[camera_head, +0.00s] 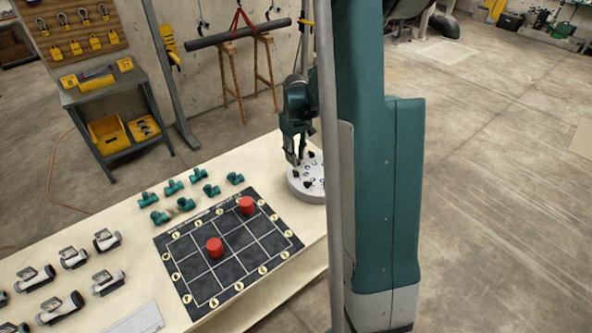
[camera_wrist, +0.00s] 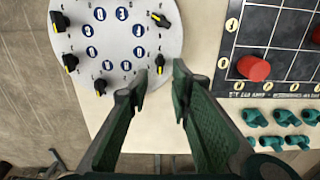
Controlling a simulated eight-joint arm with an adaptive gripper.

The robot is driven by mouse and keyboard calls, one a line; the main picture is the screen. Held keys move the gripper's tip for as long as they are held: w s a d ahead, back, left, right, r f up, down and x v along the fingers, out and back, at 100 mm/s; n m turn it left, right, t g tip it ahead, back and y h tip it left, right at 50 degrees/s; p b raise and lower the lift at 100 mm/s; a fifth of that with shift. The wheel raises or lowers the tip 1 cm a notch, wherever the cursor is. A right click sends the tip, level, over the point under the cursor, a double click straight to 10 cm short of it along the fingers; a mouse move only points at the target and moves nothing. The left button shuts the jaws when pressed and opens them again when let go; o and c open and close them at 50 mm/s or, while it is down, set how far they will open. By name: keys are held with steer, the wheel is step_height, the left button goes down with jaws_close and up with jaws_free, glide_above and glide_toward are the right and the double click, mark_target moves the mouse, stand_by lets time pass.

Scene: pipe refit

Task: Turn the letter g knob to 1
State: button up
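The knobs have yellow pointer marks. One knob (camera_wrist: 160,64) sits just beyond my fingertips, roughly between them in the picture. Others are at the lower rim (camera_wrist: 100,86), lower left (camera_wrist: 70,63), upper left (camera_wrist: 60,21) and upper right (camera_wrist: 160,19). The letters are too small to read, so I cannot tell which is g. My gripper (camera_wrist: 160,82) is open and empty. In the head view it hangs over the plate (camera_head: 306,190).
A black grid board (camera_head: 237,250) with two red cylinders (camera_head: 214,247) (camera_head: 247,205) lies beside the plate. Several green pipe fittings (camera_head: 172,187) and grey-black valve pieces (camera_head: 73,258) stand further left on the bench.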

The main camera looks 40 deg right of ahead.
mark_target(296, 171)
steer(key=shift+f, duration=3.85)
jaws_close()
